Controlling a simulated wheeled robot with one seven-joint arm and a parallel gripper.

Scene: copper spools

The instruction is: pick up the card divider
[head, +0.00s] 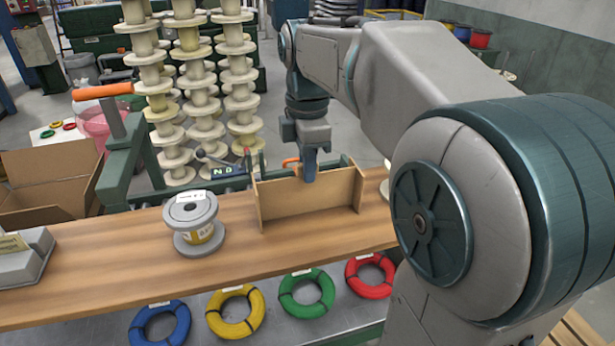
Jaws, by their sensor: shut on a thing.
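The brown card divider (318,200) stands upright on the wooden bench top (110,260), right of a grey spool. It has a long front panel with shorter panels crossing it near both ends. My gripper (309,178) points down at the divider's top edge, near the middle, and is shut on it. The far finger and the exact grip are hidden. I cannot tell whether the divider's lower edge touches the bench.
The grey spool (191,226) stands close left of the divider. Blue (160,322), yellow (236,312), green (307,293) and red (370,275) wire coils lie on the lower shelf. An open carton (50,180) is at left. Stacked spools rise behind. Bare bench lies in front.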

